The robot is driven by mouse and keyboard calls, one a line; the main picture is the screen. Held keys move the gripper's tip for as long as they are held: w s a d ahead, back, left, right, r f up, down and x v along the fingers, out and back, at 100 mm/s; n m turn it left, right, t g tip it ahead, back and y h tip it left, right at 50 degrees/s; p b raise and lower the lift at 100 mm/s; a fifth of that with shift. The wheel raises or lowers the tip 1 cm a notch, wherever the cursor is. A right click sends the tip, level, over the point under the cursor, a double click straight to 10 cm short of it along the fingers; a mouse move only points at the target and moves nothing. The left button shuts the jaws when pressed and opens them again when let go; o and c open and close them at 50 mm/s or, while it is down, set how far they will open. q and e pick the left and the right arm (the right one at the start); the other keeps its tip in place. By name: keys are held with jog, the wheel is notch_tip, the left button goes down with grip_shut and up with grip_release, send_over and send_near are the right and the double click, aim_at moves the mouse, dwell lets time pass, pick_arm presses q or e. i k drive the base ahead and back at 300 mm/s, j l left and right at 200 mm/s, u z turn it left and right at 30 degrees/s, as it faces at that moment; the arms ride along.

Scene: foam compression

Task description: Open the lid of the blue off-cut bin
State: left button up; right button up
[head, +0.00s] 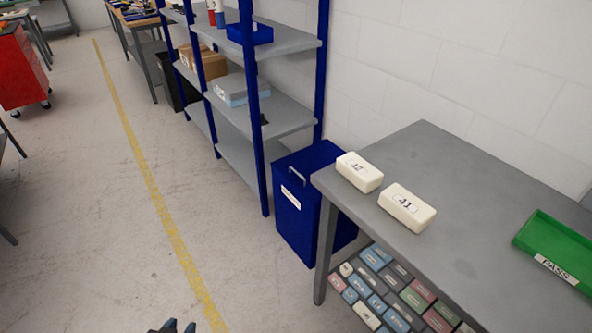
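The blue off-cut bin (298,220) stands on the floor right of the shelving, partly hidden by the grey table's corner and leg. Its blue lid (315,159) lies flat and looks closed. A light grey handle (296,175) sits at the lid's front edge, and a white label is on the front face. My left gripper (180,326) shows only its dark fingertips at the bottom edge, with a gap between them. It looks open and empty, well in front of the bin and not touching it. My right gripper is not in view.
A grey table (440,185) at right carries two cream foam blocks (383,190) and a green PASS tray (560,250); a lower shelf holds several coloured blocks. Blue-framed shelving (262,110) stands behind the bin. The floor left of the bin, with its yellow line (150,180), is clear.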

aim_at(297, 168)
jog(key=i+j, duration=0.2)
jog(key=i+j+z, duration=0.1)
jog(key=j, duration=0.35)
jog(key=i+j+z, duration=0.1)
jog(key=i+j, duration=0.4)
jog(key=j, duration=0.2)
jog(key=i+j+z, duration=0.1)
jog(key=j, duration=0.25)
jog(key=i+j, duration=0.3)
jog(key=i+j+z, duration=0.1)
jog(key=j, duration=0.3)
jog(key=i+j+z, duration=0.1)
jog(key=i+j, duration=0.3)
jog(key=i+j+z, duration=0.1)
jog(key=i+j, duration=0.35)
jog(key=j, duration=0.15)
